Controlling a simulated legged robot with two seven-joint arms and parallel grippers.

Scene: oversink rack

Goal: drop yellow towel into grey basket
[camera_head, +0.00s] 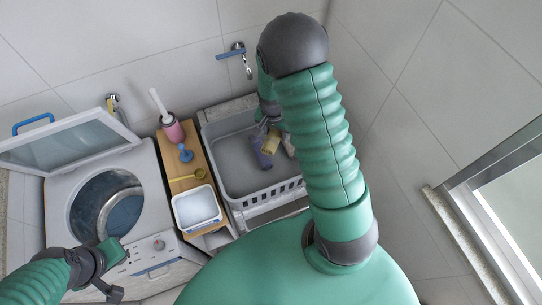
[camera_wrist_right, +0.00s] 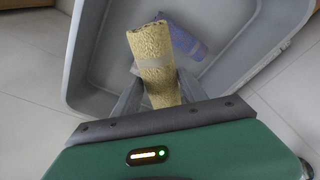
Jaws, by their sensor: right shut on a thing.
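The yellow towel (camera_head: 271,142) is a small roll with a pale band. My right gripper (camera_head: 268,128) is shut on it, and in the right wrist view the roll (camera_wrist_right: 152,62) stands out from between the two fingers. The grey basket (camera_head: 262,200) lies below it, with the towel over its inside in both views; its wall also shows in the right wrist view (camera_wrist_right: 78,50). The exact height of the towel above the basket floor is hard to tell. My left gripper (camera_head: 110,288) is at the lower left, by the washing machine, far from the basket; its jaws are unclear.
A blue-purple towel (camera_wrist_right: 190,38) lies in the basket. Left of the basket, a wooden board (camera_head: 203,160) bears a white tub (camera_head: 197,208), a yellow tool, a blue item and a pink brush holder (camera_head: 172,128). An open washing machine (camera_head: 150,215) stands further left. A tap (camera_head: 238,52) is above the basket.

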